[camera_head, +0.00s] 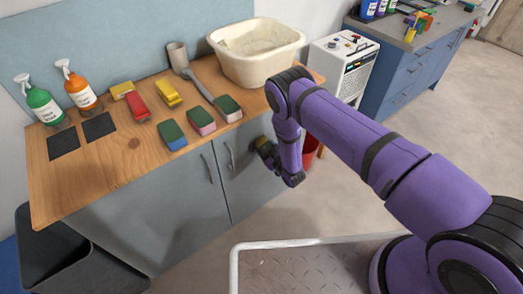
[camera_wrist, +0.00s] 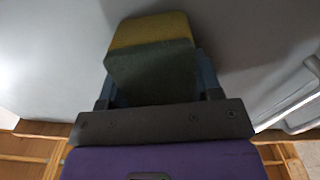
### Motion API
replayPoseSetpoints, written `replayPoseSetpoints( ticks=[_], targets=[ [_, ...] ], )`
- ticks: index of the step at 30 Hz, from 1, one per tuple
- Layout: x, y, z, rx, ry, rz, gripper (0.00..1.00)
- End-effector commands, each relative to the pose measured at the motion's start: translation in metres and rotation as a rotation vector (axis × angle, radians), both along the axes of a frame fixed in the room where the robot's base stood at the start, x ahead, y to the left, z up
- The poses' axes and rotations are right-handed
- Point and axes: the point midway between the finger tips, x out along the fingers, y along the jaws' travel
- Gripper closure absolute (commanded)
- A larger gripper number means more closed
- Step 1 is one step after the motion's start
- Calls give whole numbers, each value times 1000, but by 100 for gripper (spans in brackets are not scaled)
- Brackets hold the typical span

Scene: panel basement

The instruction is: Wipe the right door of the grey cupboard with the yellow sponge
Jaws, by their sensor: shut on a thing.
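The grey cupboard stands under a wooden worktop. Its right door (camera_head: 240,180) is partly hidden by my arm, and it fills the background of the wrist view (camera_wrist: 255,50). My gripper (camera_head: 268,152) is in front of this door, to the right of its handle (camera_head: 229,156). It is shut on the yellow sponge (camera_head: 261,142), which has a dark green layer. In the wrist view the sponge (camera_wrist: 150,32) sticks out from between the fingers of my gripper (camera_wrist: 155,82), towards the grey surface. I cannot tell whether it touches the door.
On the worktop (camera_head: 110,185) are several other sponges, including a blue one (camera_head: 173,136), spray bottles (camera_head: 40,102) and a cream basin (camera_head: 255,50). A red bucket (camera_head: 309,152) stands right of the cupboard. A dark bin (camera_head: 60,255) stands at its left.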

Motion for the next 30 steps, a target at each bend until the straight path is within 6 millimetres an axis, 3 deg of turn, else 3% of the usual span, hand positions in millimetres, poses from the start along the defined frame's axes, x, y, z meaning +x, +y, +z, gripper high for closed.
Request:
replayPoseSetpoints(
  ticks=[17,30],
  targets=[
    [6,-7,20,2,-6,-3,60],
    [-11,14,18,2,-3,-1,60]
  ],
)
